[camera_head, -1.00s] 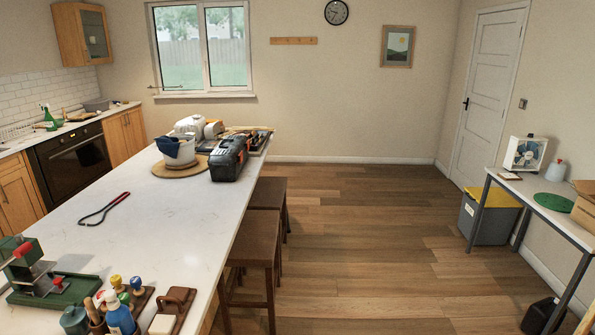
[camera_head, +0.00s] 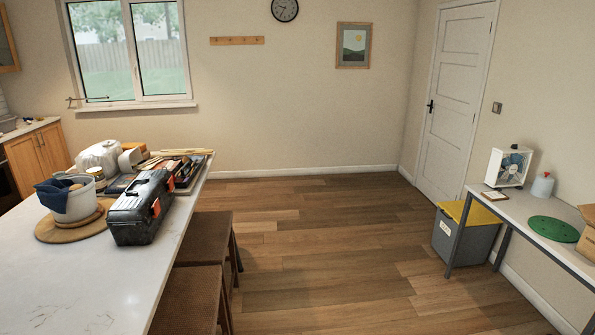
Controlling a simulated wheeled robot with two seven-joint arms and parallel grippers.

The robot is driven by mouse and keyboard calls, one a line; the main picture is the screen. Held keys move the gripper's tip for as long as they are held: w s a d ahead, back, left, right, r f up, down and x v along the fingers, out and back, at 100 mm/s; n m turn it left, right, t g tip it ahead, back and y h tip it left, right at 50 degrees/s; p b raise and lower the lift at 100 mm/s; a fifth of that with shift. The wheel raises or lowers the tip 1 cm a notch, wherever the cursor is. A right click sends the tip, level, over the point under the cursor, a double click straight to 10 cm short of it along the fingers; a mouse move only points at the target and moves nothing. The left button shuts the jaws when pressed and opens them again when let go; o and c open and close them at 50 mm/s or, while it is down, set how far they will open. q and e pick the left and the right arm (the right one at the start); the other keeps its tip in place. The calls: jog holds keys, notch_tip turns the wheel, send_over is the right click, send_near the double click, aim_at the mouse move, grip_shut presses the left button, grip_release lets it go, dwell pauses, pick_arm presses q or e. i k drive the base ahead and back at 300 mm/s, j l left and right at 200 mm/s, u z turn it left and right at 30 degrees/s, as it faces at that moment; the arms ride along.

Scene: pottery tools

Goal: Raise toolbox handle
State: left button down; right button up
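The toolbox (camera_head: 139,211) is dark grey and black with orange latches. It stands closed near the right edge of the white island counter (camera_head: 95,290). Its handle (camera_head: 141,190) appears to lie folded down along the lid, though it is small and dark in this view. Neither of my grippers shows in the head view.
Left of the toolbox a white bucket (camera_head: 72,205) with a blue cloth stands on a round wooden board (camera_head: 45,230). Behind it lie several tools (camera_head: 185,165). Brown stools (camera_head: 203,240) stand along the counter's right side. Open wooden floor (camera_head: 320,250) lies to the right.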

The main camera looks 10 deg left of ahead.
aim_at(136, 186)
jog(key=i+z, duration=0.25)
jog(key=i, duration=0.95)
jog(key=i+u, duration=0.35)
jog(key=i+l+u, duration=0.1)
jog(key=u, duration=0.25)
jog(key=i+l+u, duration=0.2)
jog(key=i+u, duration=0.35)
jog(key=u, duration=0.3)
jog(key=i+u, duration=0.15)
jog(key=u, duration=0.3)
jog(key=i+l+u, duration=0.15)
jog(key=u, duration=0.3)
jog(key=i+l+u, duration=0.15)
jog(key=u, duration=0.3)
jog(key=l+u, duration=0.2)
jog(key=u, duration=0.25)
jog(key=i+l+u, duration=0.15)
jog(key=l+u, duration=0.15)
jog(key=u, duration=0.15)
jog(key=i+l+u, duration=0.15)
jog(key=l+u, duration=0.2)
jog(key=i+l+u, duration=0.1)
jog(key=l+u, duration=0.55)
jog(key=i+l, duration=0.05)
jog(key=l, duration=0.05)
